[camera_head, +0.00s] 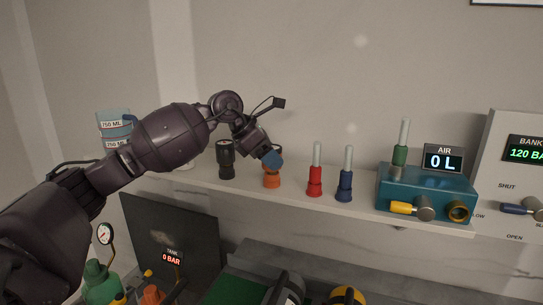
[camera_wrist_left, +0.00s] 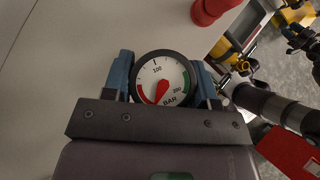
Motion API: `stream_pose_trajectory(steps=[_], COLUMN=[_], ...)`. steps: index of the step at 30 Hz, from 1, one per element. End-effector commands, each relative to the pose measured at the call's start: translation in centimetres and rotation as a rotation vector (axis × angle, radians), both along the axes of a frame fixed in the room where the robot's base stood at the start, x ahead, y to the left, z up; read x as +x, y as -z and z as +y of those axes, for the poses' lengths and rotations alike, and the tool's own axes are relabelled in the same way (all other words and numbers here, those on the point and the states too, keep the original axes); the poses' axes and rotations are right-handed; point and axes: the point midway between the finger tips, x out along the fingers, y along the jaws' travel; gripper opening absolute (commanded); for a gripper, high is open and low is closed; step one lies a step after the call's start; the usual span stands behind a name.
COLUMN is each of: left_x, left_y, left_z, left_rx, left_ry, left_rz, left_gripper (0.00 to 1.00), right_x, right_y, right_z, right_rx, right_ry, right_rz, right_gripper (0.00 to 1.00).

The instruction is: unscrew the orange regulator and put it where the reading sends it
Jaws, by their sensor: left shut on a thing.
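The orange regulator (camera_head: 271,181) stands upright on the shelf. My left gripper (camera_head: 272,160) comes down on it from above and is shut on it, its blue fingers hiding the upper part. In the left wrist view a round white gauge (camera_wrist_left: 161,82) marked BAR sits between the two fingers, with a red zone at left and a green zone at right. A tank display (camera_head: 172,258) reads 0 BAR, and the bank display (camera_head: 526,149) reads 120 BAR. My right gripper is not in view.
A black regulator (camera_head: 226,158) stands left of the orange one; red (camera_head: 315,181) and blue (camera_head: 345,187) pieces with pale stems stand right. A teal box (camera_head: 425,188) with a yellow-handled valve stands farther right. Clear blue containers (camera_head: 113,125) stand behind my arm. A green tank (camera_head: 101,284) is below.

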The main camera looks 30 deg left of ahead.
Motion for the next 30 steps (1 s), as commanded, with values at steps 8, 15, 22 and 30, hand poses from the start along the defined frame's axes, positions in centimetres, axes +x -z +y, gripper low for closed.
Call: stream_pose_trajectory(steps=[8, 15, 22, 30], left_x=[0.0, 0.0, -0.2, -1.9], left_y=[0.3, 0.4, 0.1, -2.8], left_z=[0.0, 0.0, 0.2, 2.1], left_rx=[-0.001, 0.000, 0.000, 0.002], left_ry=[0.000, 0.000, -0.001, -0.003], left_rz=[-0.001, 0.000, 0.001, 0.000], left_gripper=[0.65, 0.83, 0.83, 0.83], right_x=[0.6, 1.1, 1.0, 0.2], right_y=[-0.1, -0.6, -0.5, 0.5], right_z=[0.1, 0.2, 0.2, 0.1], right_rx=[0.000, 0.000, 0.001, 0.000], right_ry=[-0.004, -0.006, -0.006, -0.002], right_rz=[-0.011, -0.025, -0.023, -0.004], right_gripper=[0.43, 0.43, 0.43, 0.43])
